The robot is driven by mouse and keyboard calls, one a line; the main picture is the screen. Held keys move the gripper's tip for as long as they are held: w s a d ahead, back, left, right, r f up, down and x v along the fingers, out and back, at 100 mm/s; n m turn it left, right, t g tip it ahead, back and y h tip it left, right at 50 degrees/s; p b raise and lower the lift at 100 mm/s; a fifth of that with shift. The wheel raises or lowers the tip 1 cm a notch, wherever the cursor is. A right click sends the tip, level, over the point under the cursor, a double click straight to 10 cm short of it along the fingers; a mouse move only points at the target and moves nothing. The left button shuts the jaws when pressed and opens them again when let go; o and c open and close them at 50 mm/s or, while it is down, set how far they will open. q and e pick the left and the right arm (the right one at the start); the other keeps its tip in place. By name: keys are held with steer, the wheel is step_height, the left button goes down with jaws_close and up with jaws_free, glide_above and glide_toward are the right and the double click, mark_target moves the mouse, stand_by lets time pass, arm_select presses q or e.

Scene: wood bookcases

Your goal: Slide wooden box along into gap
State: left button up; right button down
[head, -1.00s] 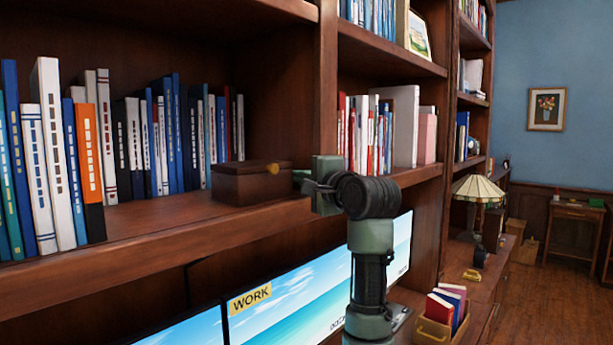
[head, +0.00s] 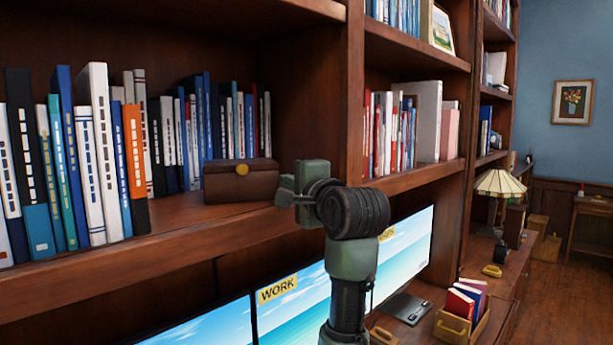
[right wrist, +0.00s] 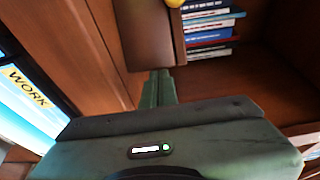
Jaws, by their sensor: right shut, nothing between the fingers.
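The wooden box (head: 238,186) is dark brown with a yellow round clasp. It sits upright on the bookcase shelf, in front of the right part of the book row. Bare shelf (head: 178,216) shows between the box and the orange book (head: 135,165) at its left. My right gripper (head: 284,192) is shut and empty at the box's right end, touching or very close to it. In the right wrist view the closed fingertips (right wrist: 160,76) point at the end of the box (right wrist: 148,40). My left gripper is not in view.
An upright divider (head: 354,95) stands right of the box's compartment. Several books (head: 228,120) line the shelf behind and left of the box. Below the shelf are monitors (head: 300,300). A lamp (head: 499,186) and a book crate (head: 462,322) stand on the lower counter.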

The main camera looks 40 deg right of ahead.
steer(key=shift+a+r, duration=0.2)
steer(key=shift+a, duration=0.7)
steer(key=shift+s+a, duration=0.1)
steer(key=shift+a, duration=0.2)
steer(key=shift+d, duration=0.2)
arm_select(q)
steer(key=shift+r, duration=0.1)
arm_select(e)
steer(key=shift+f, duration=0.1)
